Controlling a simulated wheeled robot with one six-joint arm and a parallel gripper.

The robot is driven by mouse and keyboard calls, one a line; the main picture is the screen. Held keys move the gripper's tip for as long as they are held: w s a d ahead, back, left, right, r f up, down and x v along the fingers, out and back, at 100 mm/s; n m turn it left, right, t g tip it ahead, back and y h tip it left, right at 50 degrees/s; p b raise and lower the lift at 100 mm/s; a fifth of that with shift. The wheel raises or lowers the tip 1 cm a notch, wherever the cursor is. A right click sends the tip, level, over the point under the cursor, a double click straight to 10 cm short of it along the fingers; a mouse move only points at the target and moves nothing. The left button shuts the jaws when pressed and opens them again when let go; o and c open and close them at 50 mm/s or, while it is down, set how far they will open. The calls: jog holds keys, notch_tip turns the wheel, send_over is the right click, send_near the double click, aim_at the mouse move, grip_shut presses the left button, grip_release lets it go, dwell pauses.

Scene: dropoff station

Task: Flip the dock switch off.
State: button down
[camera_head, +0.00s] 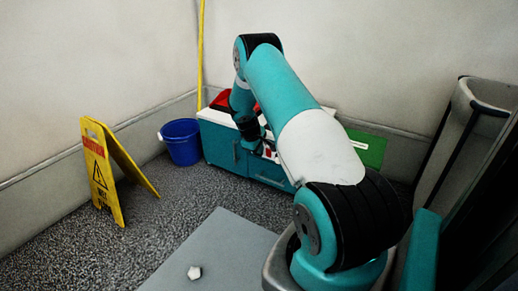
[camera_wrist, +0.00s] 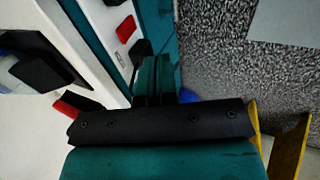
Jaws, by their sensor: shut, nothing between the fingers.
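My gripper (camera_wrist: 156,72) is shut and empty in the wrist view, its dark fingers close together. Just left of the fingertips is a pale panel (camera_wrist: 113,48) with a red switch-like piece (camera_wrist: 126,28) on it, apart from the fingers in the picture. Another red piece shows at the top edge of that panel. I cannot tell which one is the dock switch, or its position. In the head view my arm reaches down to the front of a teal cabinet (camera_head: 222,146), where small red and white parts show; the fingertips are mostly hidden there.
A blue bucket (camera_head: 182,143) stands left of the cabinet, and a yellow wet-floor sign (camera_head: 103,177) stands further left. A green panel (camera_head: 368,148) is at right. A grey mat (camera_head: 222,245) with a small white object (camera_head: 194,272) lies in front.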

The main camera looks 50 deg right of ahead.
aim_at(266, 151)
jog(key=shift+w+d+f+b, duration=0.1)
jog(key=shift+d+f+b, duration=0.8)
jog(key=shift+d, duration=0.2)
jog(key=shift+w+d+f+b, duration=0.1)
jog(key=shift+d+f+b, duration=0.75)
jog(key=shift+d+b, duration=0.15)
jog(key=shift+w+d+f+b, duration=0.1)
jog(key=shift+d+f+b, duration=0.75)
jog(key=shift+d, duration=0.3)
jog(key=shift+w, duration=0.1)
